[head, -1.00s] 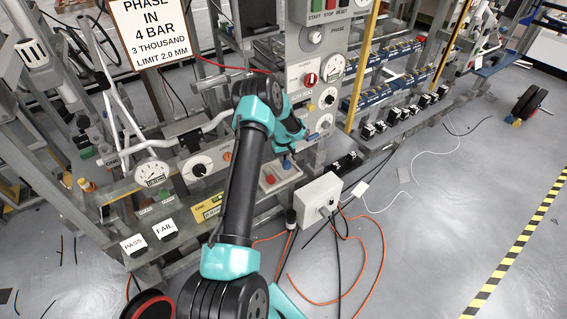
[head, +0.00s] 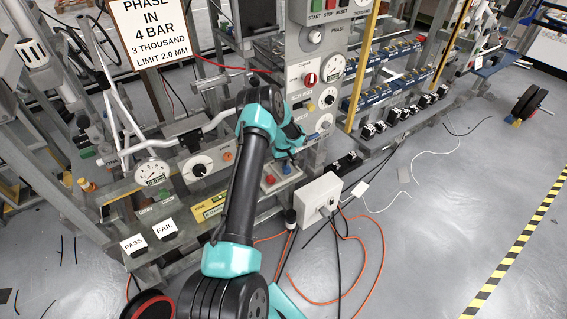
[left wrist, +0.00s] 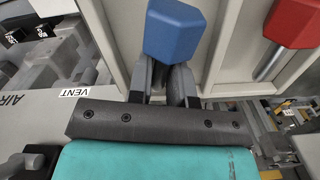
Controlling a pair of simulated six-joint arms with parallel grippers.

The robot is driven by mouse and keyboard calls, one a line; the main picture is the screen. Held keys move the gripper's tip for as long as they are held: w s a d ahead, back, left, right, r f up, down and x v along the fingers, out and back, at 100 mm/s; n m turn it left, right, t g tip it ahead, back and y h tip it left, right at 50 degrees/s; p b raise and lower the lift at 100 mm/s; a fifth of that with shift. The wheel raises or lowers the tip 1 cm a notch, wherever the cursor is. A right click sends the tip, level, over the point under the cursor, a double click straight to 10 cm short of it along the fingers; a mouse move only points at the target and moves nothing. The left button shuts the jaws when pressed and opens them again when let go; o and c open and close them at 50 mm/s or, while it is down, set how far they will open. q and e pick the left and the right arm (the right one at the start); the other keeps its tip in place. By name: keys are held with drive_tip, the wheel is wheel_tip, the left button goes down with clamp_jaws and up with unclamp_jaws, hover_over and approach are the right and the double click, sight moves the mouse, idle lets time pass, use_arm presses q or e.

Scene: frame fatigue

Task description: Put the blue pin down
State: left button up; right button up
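The blue pin (head: 287,168) is at the grey box with the red pin, just under my left gripper (head: 290,155). In the left wrist view the blue pin's head (left wrist: 175,30) stands just beyond the fingertips of my left gripper (left wrist: 163,80). The dark fingers lie close on either side of its shank, which is mostly hidden; they look shut on it. Whether the shank's foot touches the box cannot be seen. The red pin (head: 269,180) stands to the left in the head view, and to the right in the left wrist view (left wrist: 296,22). My right gripper is not in view.
A control column (head: 318,90) with dials and knobs rises just behind the gripper. A white socket box (head: 318,198) with cables stands to the right. PASS (head: 133,244) and FAIL (head: 165,229) labels sit at the front left. Open floor lies at the right.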

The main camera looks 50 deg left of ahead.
use_arm(q)
drive_tip(key=o, duration=0.3)
drive_tip(key=shift+o, duration=0.2)
drive_tip(key=shift+r, duration=0.1)
wheel_tip(320, 180, up, 12)
drive_tip(key=shift+a, duration=0.2)
idle(0.8)
